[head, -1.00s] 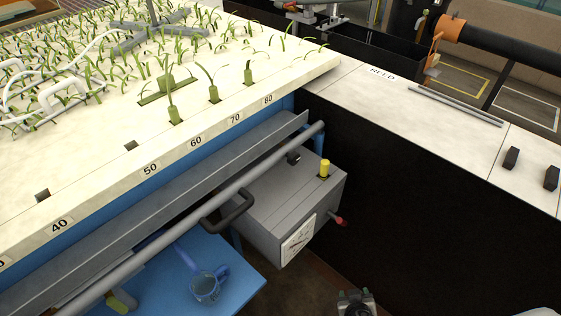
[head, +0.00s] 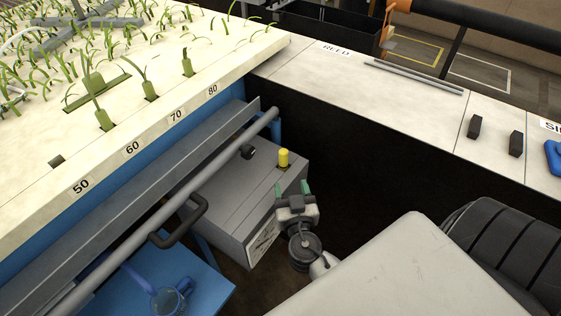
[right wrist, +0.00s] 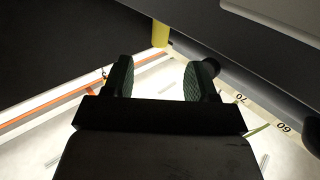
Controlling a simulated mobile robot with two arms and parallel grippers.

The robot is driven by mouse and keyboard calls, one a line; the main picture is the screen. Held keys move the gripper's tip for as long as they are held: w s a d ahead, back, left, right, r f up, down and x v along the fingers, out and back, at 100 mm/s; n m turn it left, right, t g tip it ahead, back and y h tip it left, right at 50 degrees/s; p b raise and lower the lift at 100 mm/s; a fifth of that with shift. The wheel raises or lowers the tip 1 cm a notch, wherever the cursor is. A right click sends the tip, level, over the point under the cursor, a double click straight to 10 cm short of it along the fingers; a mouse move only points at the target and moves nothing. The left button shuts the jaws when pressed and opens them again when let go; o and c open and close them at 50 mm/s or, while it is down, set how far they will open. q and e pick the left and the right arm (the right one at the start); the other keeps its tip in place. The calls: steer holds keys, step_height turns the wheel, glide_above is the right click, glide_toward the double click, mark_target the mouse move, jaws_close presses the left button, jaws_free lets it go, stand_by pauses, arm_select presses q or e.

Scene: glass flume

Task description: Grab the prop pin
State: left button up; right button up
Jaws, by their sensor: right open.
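A yellow upright peg (head: 284,158), which I take to be the prop pin, stands in the top of a grey box (head: 237,190) below the bench. It also shows in the right wrist view (right wrist: 160,33), beyond the fingertips and close to the centre line. My right gripper (head: 293,188) is open and empty, its green-padded fingers pointing toward the peg. It is just in front of the box and apart from the peg. In the right wrist view the open fingers (right wrist: 162,72) have nothing between them. My left gripper is not in view.
A grey rail (head: 165,211) and a black handle (head: 180,223) lie left of the box. A blue shelf (head: 215,287) holds a clear blue jug (head: 172,299). The planted bench (head: 40,170) and the white-topped counter (head: 400,110) rise around the gap.

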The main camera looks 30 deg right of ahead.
mark_target(284, 160)
steer(key=shift+w+a, duration=0.1)
steer(key=shift+w, duration=0.45)
steer(key=p+x, duration=0.2)
steer(key=x, duration=0.3)
steer(key=shift+w, duration=0.1)
steer(key=shift+w+d+r, duration=0.1)
steer(key=shift+w+d, duration=0.15)
steer(key=p+x, duration=0.1)
steer(key=x, duration=0.1)
steer(key=p+x, duration=0.1)
steer(key=x, duration=0.1)
steer(key=shift+w+d, duration=0.15)
steer(key=shift+d, duration=0.15)
jaws_close()
